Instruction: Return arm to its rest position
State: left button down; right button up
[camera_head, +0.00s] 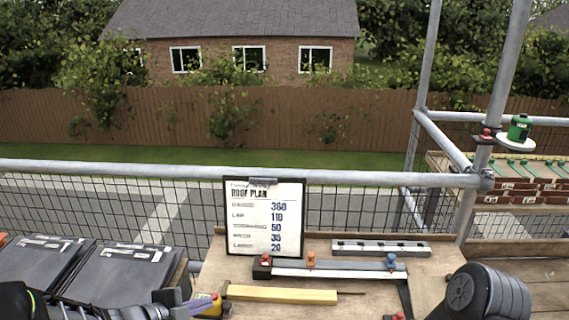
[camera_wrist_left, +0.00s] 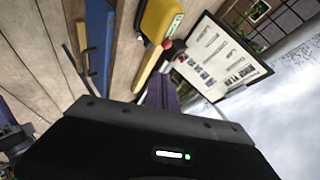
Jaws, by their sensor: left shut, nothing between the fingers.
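My left gripper (camera_head: 192,305) comes in at the lower left of the head view, low over the left end of the workbench (camera_head: 215,265). Its purple-grey fingers are shut with nothing between them; they also show in the left wrist view (camera_wrist_left: 160,92).
A clipboard headed "Roof plan" (camera_head: 265,218) stands at the bench's back. A long gauge with red and blue knobs (camera_head: 340,268), a yellow bar (camera_head: 280,294) and a grey slotted rail (camera_head: 380,247) lie on the bench. Dark tiles (camera_head: 125,272) are at left. Scaffold rails (camera_head: 120,168) run behind.

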pick_arm(q)
jog(key=s+d+f+n+g+y, duration=0.2)
jog(key=s+f+n, duration=0.2)
jog(key=f+n, duration=0.4)
jog(key=s+d+f+n+g+y, duration=0.1)
jog(key=s+d+f+n, duration=0.2)
jog(key=s+f+n, duration=0.35)
jog(key=s+d+f+n+g, duration=0.3)
jog(key=s+f, duration=0.2)
jog(key=s, duration=0.3)
jog(key=s+d+f+n+g, duration=0.2)
jog(key=s+d+f+n, duration=0.1)
jog(key=s+f, duration=0.3)
jog(key=shift+s+d+g, duration=0.4)
jog(key=shift+s+d, duration=0.2)
jog(key=shift+s, duration=0.55)
